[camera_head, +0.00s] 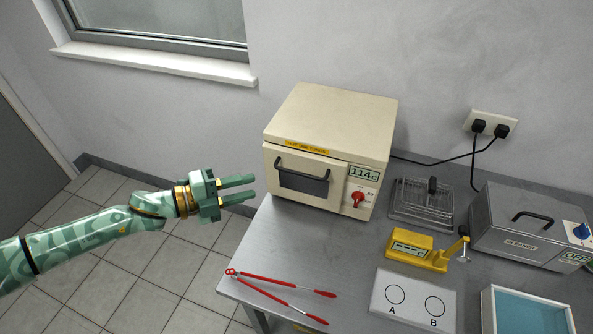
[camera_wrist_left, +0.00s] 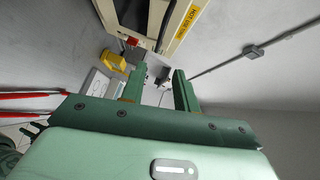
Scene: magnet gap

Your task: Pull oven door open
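The cream oven (camera_head: 332,146) stands at the back left of the metal table, with its door (camera_head: 301,180) shut. A dark bar handle (camera_head: 302,167) runs along the top of the door, above a dark window. A red knob (camera_head: 358,199) and a display reading 114 are to the right of the door. My left gripper (camera_head: 246,189) is to the left of the oven front, its two fingers apart and nothing between them. The left wrist view shows the open fingers (camera_wrist_left: 157,82) and part of the oven (camera_wrist_left: 178,22) beyond them. My right gripper is in neither view.
Red tongs (camera_head: 280,292) lie at the table's front left. A wire basket (camera_head: 423,203), a yellow device (camera_head: 418,248), a plate marked A and B (camera_head: 412,301), a cleaner box (camera_head: 528,226) and a blue-lined tray (camera_head: 486,312) fill the right. Bare table lies before the oven.

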